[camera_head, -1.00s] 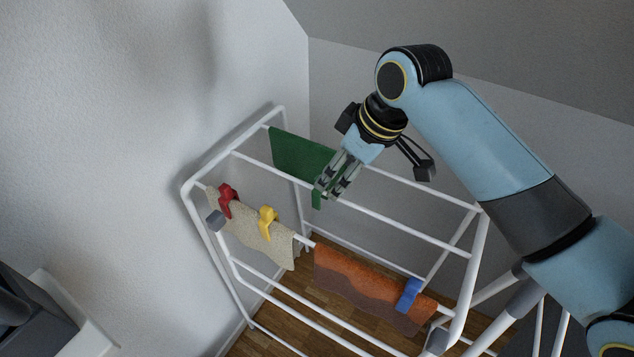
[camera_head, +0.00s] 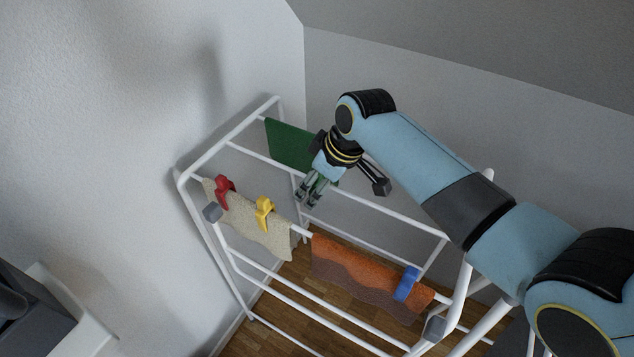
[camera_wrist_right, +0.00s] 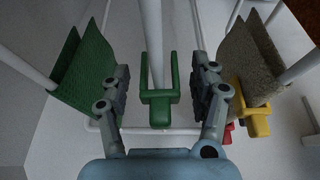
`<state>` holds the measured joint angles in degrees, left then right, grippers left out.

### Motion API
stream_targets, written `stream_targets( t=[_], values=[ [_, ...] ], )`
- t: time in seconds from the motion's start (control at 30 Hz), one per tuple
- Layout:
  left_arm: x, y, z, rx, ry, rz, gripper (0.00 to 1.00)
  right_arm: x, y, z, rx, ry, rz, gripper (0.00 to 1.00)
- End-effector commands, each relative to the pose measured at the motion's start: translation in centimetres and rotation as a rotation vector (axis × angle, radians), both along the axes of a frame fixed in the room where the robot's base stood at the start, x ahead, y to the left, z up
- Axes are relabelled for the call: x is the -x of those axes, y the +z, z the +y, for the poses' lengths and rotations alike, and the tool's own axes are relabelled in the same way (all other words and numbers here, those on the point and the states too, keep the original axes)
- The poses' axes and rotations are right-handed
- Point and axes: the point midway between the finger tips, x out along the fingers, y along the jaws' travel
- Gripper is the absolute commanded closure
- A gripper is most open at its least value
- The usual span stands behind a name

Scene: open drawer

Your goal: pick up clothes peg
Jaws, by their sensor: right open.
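A green clothes peg (camera_wrist_right: 160,97) shows in the right wrist view, in line with a white rack bar (camera_wrist_right: 153,40). My right gripper (camera_wrist_right: 164,72) is open, with one finger on each side of this peg; I see gaps between peg and fingers. In the head view, my right gripper (camera_head: 309,197) points down over the drying rack, and I cannot make out the green peg there. A red peg (camera_head: 223,187) and a yellow peg (camera_head: 264,212) are on a beige cloth (camera_head: 245,230). A blue peg (camera_head: 407,284) is on an orange-brown cloth (camera_head: 350,276). My left gripper is out of view.
The white drying rack (camera_head: 210,150) stands near the left wall (camera_head: 110,130). A green cloth (camera_head: 287,143) hangs behind my right gripper; in the wrist view it (camera_wrist_right: 85,70) is close beside the left finger. The beige cloth (camera_wrist_right: 250,60) is beside the right finger.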

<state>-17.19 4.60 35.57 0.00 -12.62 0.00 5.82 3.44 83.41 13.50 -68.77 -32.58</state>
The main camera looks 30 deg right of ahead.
Motion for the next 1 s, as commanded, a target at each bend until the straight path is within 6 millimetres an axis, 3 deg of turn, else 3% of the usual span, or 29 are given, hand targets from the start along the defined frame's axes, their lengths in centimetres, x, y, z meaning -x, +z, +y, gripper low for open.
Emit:
stream_targets(
  t=[0.03, 0.33, 0.77, 1.0],
  values=[
    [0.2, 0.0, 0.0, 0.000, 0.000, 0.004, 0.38, 0.0, 0.0, 0.0, 0.000, 0.000, 0.000, 0.42],
    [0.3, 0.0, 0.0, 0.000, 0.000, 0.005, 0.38, 0.0, 0.0, 0.0, 0.000, 0.000, 0.000, 0.80],
    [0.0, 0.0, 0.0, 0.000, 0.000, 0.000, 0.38, 0.0, 0.8, 0.0, 0.000, 0.000, -0.002, 0.80],
    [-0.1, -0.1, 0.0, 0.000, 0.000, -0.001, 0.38, -0.1, 4.4, 0.0, 0.000, 0.000, -0.005, 0.80]
  ],
)
